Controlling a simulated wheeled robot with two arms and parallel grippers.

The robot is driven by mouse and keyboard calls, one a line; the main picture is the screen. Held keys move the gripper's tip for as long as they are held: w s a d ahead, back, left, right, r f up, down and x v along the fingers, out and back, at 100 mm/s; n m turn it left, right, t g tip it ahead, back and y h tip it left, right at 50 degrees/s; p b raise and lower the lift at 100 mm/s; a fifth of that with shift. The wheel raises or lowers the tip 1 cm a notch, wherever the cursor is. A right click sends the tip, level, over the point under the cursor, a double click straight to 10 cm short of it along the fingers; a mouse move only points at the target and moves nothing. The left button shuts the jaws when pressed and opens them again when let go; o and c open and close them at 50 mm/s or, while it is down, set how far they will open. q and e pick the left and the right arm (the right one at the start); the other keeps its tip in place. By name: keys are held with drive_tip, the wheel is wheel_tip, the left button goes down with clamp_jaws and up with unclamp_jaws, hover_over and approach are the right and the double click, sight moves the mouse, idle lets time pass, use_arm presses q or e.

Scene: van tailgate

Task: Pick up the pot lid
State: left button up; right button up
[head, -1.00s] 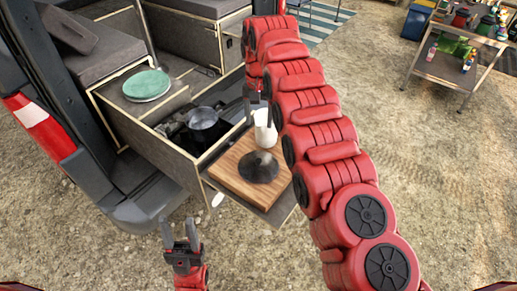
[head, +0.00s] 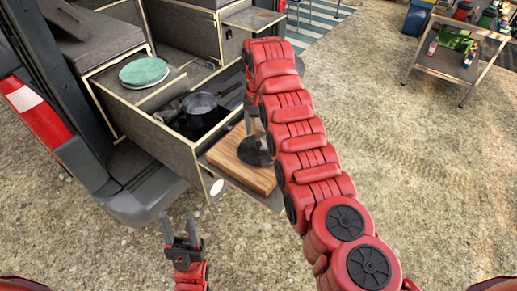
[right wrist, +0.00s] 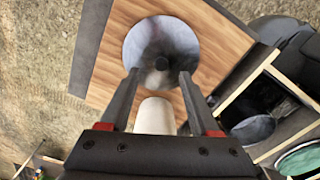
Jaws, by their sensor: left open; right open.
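The pot lid (head: 254,152) is a dark grey disc lying on a wooden cutting board (head: 238,168) on the pulled-out drawer. My right arm partly hides it in the head view. Nothing is held. My left gripper (head: 179,220) is open and empty, low in front of the drawer.
A dark pot (head: 200,103) sits in the drawer behind. A green plate (head: 144,72) lies on the van's box.

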sight(258, 143)
drive_tip(key=shift+w+f, duration=0.1)
drive_tip(key=shift+f, duration=0.1)
drive_tip(key=shift+w+f+p, duration=0.1)
drive_tip(key=shift+f+p, duration=0.15)
drive_tip(key=shift+p, duration=0.25)
drive_tip(key=shift+f+p, duration=0.95)
drive_tip(key=shift+p, duration=0.25)
wheel_tip(258, 143, down, 2)
drive_tip(key=shift+f, duration=0.35)
clamp_jaws()
